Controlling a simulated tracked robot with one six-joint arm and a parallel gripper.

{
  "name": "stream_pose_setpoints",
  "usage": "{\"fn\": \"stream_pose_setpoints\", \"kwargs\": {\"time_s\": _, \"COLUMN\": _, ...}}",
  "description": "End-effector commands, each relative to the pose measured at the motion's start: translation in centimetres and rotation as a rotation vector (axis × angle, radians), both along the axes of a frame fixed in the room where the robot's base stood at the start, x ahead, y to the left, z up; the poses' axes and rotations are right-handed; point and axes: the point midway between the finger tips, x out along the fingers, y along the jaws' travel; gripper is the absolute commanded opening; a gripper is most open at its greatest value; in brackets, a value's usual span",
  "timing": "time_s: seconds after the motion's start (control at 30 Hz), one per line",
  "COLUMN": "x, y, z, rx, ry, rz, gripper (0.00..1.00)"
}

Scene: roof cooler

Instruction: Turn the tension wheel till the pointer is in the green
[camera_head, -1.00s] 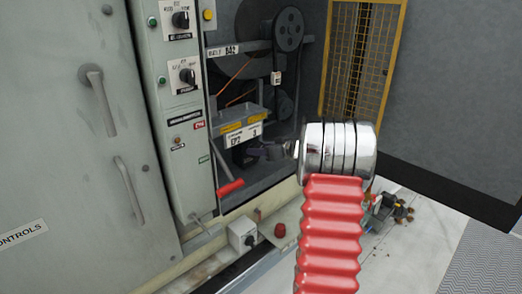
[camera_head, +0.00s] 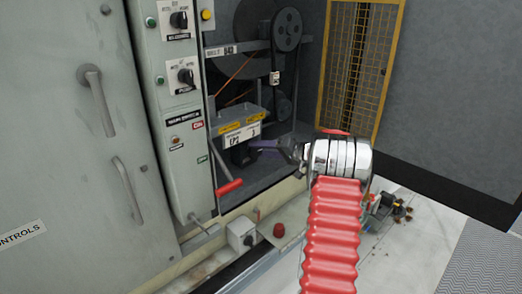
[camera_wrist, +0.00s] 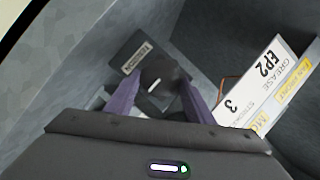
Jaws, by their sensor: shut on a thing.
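My gripper (camera_wrist: 159,88) has two purple fingers, one on each side of a dark round wheel (camera_wrist: 158,76) with a short white mark on it. The fingers are shut on this wheel. A dark plate (camera_wrist: 128,50) behind it carries a small label that seems to read TENSION. In the head view my gripper (camera_head: 256,146) reaches left into the open machine bay, below the white EP2 label, at the dark wheel housing (camera_head: 241,156). I cannot make out a pointer or a green zone in either view.
The EP2 grease label (camera_wrist: 262,83) stands close to the right finger. A grey switch box (camera_head: 241,235) and a red knob (camera_head: 279,230) sit on the ledge below. A yellow mesh guard (camera_head: 361,65) stands behind.

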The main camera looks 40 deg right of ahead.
Motion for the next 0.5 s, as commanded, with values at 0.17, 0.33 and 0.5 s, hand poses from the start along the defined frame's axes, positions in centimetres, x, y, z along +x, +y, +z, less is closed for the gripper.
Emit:
{"fn": "stream_pose_setpoints", "kwargs": {"time_s": 0.17, "x": -0.1, "y": -0.54, "z": -0.36, "rx": 0.169, "ry": 0.005, "rz": -0.009, "gripper": 0.26}}
{"fn": "stream_pose_setpoints", "kwargs": {"time_s": 0.33, "x": -0.11, "y": -0.62, "z": -0.61, "rx": 0.331, "ry": 0.011, "rz": -0.01, "gripper": 0.26}}
{"fn": "stream_pose_setpoints", "kwargs": {"time_s": 0.5, "x": -0.12, "y": -0.68, "z": -0.84, "rx": 0.492, "ry": 0.014, "rz": -0.01, "gripper": 0.26}}
